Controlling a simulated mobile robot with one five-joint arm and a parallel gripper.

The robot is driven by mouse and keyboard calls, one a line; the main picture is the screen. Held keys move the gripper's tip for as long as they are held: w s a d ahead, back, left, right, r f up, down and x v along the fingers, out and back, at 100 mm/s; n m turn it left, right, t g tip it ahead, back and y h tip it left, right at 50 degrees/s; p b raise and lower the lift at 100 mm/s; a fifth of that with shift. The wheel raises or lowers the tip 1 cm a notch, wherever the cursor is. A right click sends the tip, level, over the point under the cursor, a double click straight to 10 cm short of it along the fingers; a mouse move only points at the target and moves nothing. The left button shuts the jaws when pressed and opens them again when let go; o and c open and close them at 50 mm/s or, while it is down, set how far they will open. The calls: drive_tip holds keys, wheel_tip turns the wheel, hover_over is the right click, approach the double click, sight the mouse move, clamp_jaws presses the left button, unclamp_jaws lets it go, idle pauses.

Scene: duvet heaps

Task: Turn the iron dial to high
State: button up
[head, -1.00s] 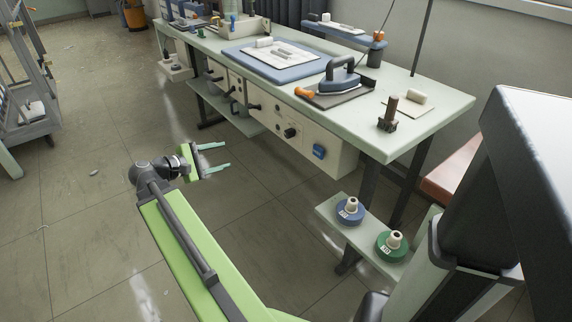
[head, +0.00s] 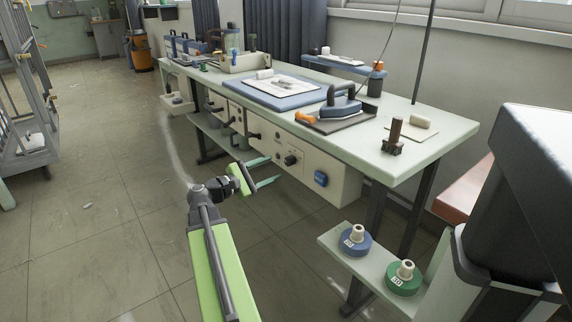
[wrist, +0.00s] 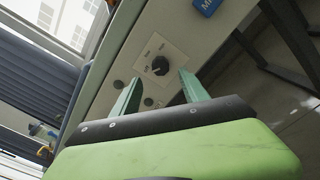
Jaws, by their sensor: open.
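The iron dial (head: 292,159) is a black knob on a pale plate on the front panel below the tabletop. In the wrist view the dial (wrist: 160,66) lies ahead of my fingertips, a little above the gap between them. My gripper (head: 268,171) is open and empty, with two teal fingers pointing toward the panel. My gripper (wrist: 157,80) appears apart from the dial. The iron (head: 341,102) rests on a dark pad on the table.
A blue block (head: 321,178) is on the panel right of the dial. Black knobs (head: 254,136) stick out to its left.

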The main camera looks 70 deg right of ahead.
sight(286, 162)
drive_tip(key=x, duration=0.7)
drive_tip(key=shift+d, duration=0.15)
